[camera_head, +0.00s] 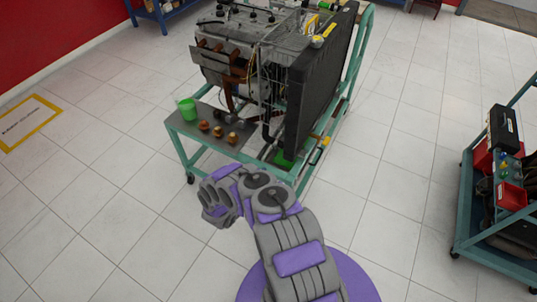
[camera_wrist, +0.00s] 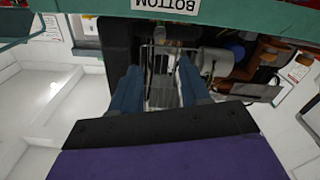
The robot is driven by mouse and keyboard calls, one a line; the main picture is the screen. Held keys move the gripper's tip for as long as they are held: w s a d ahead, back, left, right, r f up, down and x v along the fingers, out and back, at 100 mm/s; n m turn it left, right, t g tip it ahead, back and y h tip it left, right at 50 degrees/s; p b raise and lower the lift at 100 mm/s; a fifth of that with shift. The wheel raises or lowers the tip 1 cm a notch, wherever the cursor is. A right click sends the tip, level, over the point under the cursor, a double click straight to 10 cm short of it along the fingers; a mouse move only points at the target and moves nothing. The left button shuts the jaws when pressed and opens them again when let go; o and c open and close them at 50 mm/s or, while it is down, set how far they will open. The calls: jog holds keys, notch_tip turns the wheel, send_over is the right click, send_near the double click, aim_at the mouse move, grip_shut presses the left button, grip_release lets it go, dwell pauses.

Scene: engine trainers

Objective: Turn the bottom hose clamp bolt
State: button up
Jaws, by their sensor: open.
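The engine trainer (camera_head: 235,50) stands on a teal wheeled frame (camera_head: 186,158), with a tall black radiator (camera_head: 312,95) on its right side. A dark hose (camera_head: 268,132) bends low beside the radiator. I cannot make out the bottom clamp bolt. My gripper (camera_head: 217,197) is in front of the frame, apart from the engine. In the wrist view my gripper (camera_wrist: 158,82) is open, with two blue-grey fingers apart and nothing held. Beyond them are a teal bar with an upside-down "BOTTOM" label (camera_wrist: 166,5) and engine parts.
A green cup (camera_head: 187,109) and several copper-coloured parts (camera_head: 218,131) sit on the frame's front shelf. A teal cart (camera_head: 470,205) with red bins (camera_head: 510,195) stands at right. Tiled floor (camera_head: 110,215) is clear at left. A yellow-bordered floor sign (camera_head: 25,122) lies far left.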

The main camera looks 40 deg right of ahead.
aim_at(271, 151)
jog(key=b+x, duration=0.1)
jog(key=x, duration=1)
jog(key=shift+w+d, duration=0.1)
grip_shut()
